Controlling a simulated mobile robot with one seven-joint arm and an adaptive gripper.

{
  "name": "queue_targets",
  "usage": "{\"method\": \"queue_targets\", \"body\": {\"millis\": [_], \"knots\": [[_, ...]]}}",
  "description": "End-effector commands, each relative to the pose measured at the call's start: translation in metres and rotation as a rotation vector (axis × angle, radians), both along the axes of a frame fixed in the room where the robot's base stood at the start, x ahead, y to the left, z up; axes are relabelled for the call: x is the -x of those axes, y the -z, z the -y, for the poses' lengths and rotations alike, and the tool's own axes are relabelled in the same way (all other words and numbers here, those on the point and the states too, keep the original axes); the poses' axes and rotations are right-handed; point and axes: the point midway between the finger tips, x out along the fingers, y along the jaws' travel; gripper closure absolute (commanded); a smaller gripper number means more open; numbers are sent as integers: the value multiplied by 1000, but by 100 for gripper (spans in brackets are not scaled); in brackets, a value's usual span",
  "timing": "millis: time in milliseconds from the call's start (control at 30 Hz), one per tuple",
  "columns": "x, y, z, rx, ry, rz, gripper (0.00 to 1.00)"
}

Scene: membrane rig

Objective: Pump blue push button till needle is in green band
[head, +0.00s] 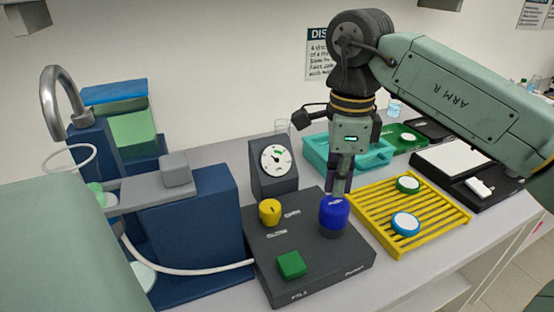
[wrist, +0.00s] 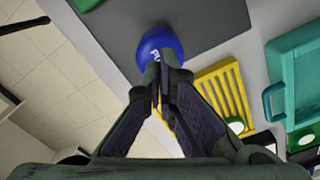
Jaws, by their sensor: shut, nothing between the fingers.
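The blue push button (head: 333,216) stands at the right rear of a dark control box (head: 330,265). My gripper (head: 338,190) is shut and empty, pointing down right at the top of the blue button. In the wrist view the blue button (wrist: 158,45) is just beyond my closed fingertips (wrist: 160,62); whether they touch it I cannot tell. The gauge (head: 277,159) has a white round dial on a dark housing behind the box. A green band shows at the dial's upper right. The thin needle is too small to read surely.
A yellow knob (head: 270,211) and a green square button (head: 291,264) are also on the box. A yellow slatted rack (head: 376,221) with two round pieces stands close on the right. A teal tray (head: 318,150) is behind. A blue rig (head: 200,225) with a white tube stands left.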

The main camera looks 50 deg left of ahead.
Motion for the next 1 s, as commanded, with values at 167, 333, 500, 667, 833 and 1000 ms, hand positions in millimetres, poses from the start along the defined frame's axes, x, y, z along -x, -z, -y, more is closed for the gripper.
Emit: {"method": "queue_targets", "body": {"millis": [167,333,500,667,833,1000], "knots": [[0,3,0,0,0,0,100],[0,13,0,0,1,0,100],[0,24,0,0,1,0,100],[0,33,0,0,1,0,100],[0,44,0,1,0,-1,100],[0,45,0,1,0,-1,100]]}}
